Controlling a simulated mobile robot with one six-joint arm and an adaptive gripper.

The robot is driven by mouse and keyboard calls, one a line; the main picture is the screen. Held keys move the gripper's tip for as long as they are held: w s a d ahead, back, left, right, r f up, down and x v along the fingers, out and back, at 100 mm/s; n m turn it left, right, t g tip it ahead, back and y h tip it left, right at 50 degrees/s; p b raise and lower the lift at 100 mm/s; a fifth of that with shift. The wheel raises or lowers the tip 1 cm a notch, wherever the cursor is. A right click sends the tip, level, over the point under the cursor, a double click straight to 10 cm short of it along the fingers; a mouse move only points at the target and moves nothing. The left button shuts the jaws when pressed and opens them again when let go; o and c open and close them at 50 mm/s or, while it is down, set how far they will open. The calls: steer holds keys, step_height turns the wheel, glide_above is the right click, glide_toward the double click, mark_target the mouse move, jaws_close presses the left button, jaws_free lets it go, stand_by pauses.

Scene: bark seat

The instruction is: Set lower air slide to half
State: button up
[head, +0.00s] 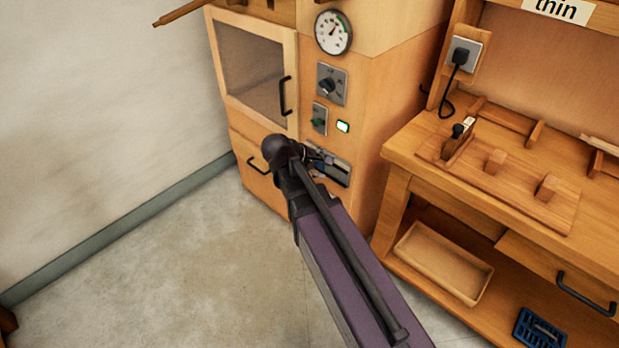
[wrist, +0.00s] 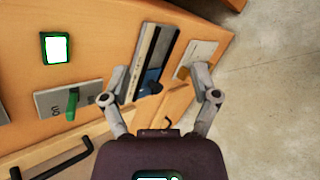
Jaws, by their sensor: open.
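The likely lower air slide is a plate with a dark slot (wrist: 154,48) on the wooden cabinet front. A black knob (wrist: 151,88) stands near the plate's lower end in the wrist view, with a blue patch beside it. The plate also shows in the head view (head: 340,173), partly hidden by my arm. My gripper (wrist: 160,74) is open, with its fingers on either side of the plate and knob. Nothing is held. I cannot tell whether a finger touches the plate. In the head view my gripper (head: 312,155) is mostly hidden behind my wrist.
A green switch (wrist: 73,101) and lit indicator (wrist: 56,48) are left of the slide in the wrist view. A pale plate with a small brownish piece (wrist: 183,73) is by the right finger. A drawer handle (head: 257,164) is nearby. A workbench (head: 420,150) stands right.

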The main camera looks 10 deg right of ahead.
steer(key=w+a+f+n+t+h+b, duration=0.2)
steer(key=f+b, duration=0.6)
steer(key=b, duration=0.5)
steer(key=w+a+f+n+t+h+b, duration=0.3)
steer(key=w+a+f+n+t+b, duration=0.2)
steer(key=b, duration=0.9)
steer(key=w+a+f+n, duration=0.1)
steer(key=a+f+n, duration=0.2)
steer(key=a, duration=0.1)
steer(key=shift+w+a+f+n, duration=0.25)
steer(key=shift+w+f+n, duration=0.05)
steer(key=shift+w+n, duration=0.1)
steer(key=shift+w+d, duration=0.1)
steer(key=shift+d, duration=0.05)
steer(key=shift+x, duration=6.75)
steer(key=shift+d+r, duration=0.1)
steer(key=shift+r, duration=0.05)
jaws_close()
